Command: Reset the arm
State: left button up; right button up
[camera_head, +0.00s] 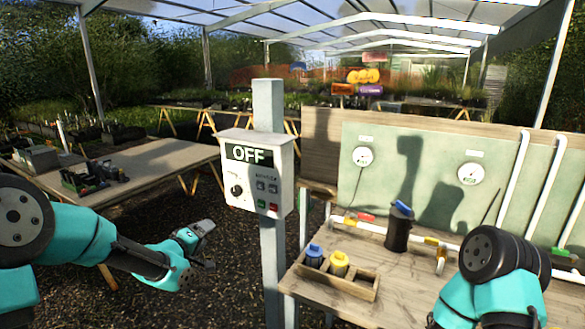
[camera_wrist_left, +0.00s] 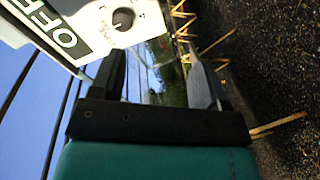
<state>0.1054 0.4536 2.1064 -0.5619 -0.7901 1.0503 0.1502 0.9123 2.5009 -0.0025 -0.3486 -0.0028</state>
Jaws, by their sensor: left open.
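My left arm comes in from the left in the head view. Its gripper (camera_head: 208,245) is open and empty in the air, to the left of the post with the white control box (camera_head: 254,183). In the left wrist view the two fingers (camera_wrist_left: 163,72) stand apart with nothing between them. The box carries an OFF sign (camera_head: 249,154), a black knob (camera_head: 237,190) and several buttons; its knob (camera_wrist_left: 123,19) also shows beyond the fingers in the left wrist view. My right arm shows at the lower right of the head view; its gripper is out of sight.
A wooden bench (camera_head: 328,235) on the right holds a wooden tray (camera_head: 350,288) with a blue-topped and a yellow-topped item, plus a black cylinder (camera_head: 397,232). Gauges and white pipes are on the green panel behind. Another table (camera_head: 140,165) stands at left.

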pick_arm(q)
jog(key=s+d+f+m+g+y, duration=0.15)
jog(key=s+f+g, duration=0.4)
jog(key=f, duration=0.75)
jog(key=s+d+f+m+g, duration=0.1)
jog(key=s+d+f+g, duration=0.15)
jog(key=s+f, duration=0.85)
jog(key=s+d+f+m+g, duration=0.1)
jog(key=s+f+m+g, duration=0.1)
jog(key=s+f, duration=0.5)
jog(key=s+d+f+m+g, duration=0.2)
jog(key=s+f+g, duration=0.2)
jog(key=s, duration=0.5)
notch_tip(320, 180, down, 3)
jog(key=shift+s+d+r+g, duration=0.1)
jog(key=shift+s+d+g, duration=0.2)
jog(key=shift+s, duration=0.05)
jog(key=shift+y, duration=0.25)
